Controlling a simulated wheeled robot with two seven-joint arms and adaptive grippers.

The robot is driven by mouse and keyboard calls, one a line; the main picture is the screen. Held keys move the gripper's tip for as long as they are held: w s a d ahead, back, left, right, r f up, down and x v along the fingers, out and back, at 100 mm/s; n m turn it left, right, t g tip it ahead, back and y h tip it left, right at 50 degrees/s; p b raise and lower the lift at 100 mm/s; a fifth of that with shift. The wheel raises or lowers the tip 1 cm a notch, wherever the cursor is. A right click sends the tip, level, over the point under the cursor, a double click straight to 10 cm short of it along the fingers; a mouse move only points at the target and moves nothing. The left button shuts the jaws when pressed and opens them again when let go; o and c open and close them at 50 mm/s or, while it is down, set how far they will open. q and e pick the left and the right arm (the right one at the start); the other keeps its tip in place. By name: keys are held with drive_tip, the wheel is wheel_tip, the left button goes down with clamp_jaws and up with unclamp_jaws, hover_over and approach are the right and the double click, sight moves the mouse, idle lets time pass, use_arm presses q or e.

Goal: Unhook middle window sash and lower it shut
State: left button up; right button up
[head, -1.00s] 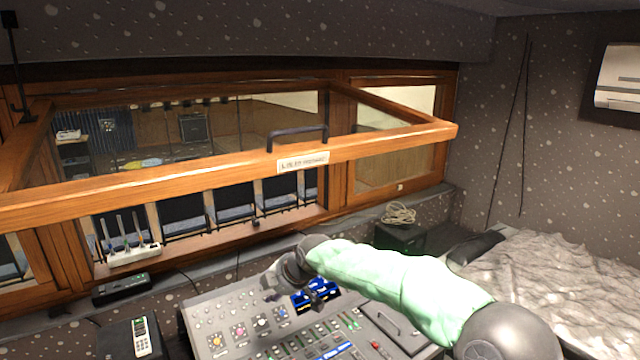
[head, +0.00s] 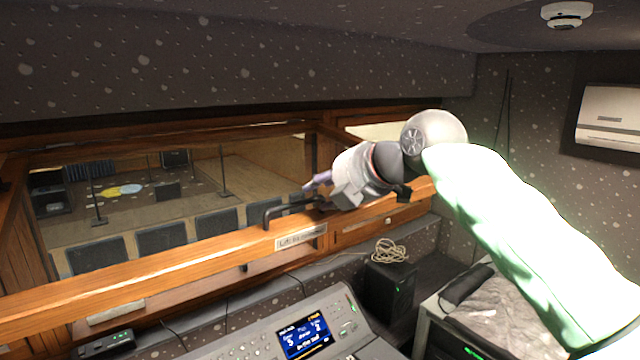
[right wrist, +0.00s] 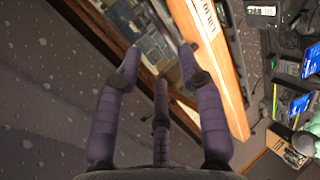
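The middle window sash (head: 150,262) is a wooden frame swung out toward me, its bottom rail standing clear of the window wall. A black bar handle (head: 268,215) sits on the rail above a white label (head: 300,237). My right gripper (head: 314,190) is at the right end of the handle, over the rail; I cannot tell whether it touches. In the right wrist view its three purple fingers (right wrist: 160,70) are spread apart beside the sash rail (right wrist: 222,75), with nothing clearly held. The hook is not clearly visible now. My left gripper is out of view.
A mixing console (head: 300,335) with a lit blue screen stands below the sash. A black box (head: 388,290) with coiled cable (head: 390,252) on it stands on the right. A black device (head: 105,345) lies at lower left. A white wall unit (head: 608,115) hangs at right.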

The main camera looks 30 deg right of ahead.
sight(298, 204)
drive_tip(key=shift+b+x, duration=0.55)
drive_tip(key=shift+x, duration=5.1)
drive_tip(key=shift+s+f, duration=0.1)
drive_tip(key=shift+f, duration=0.1)
drive_tip(key=shift+c, duration=0.3)
drive_tip(key=shift+w+a+f, duration=0.1)
drive_tip(key=shift+w+a, duration=0.1)
drive_tip(key=shift+a, duration=0.05)
clamp_jaws()
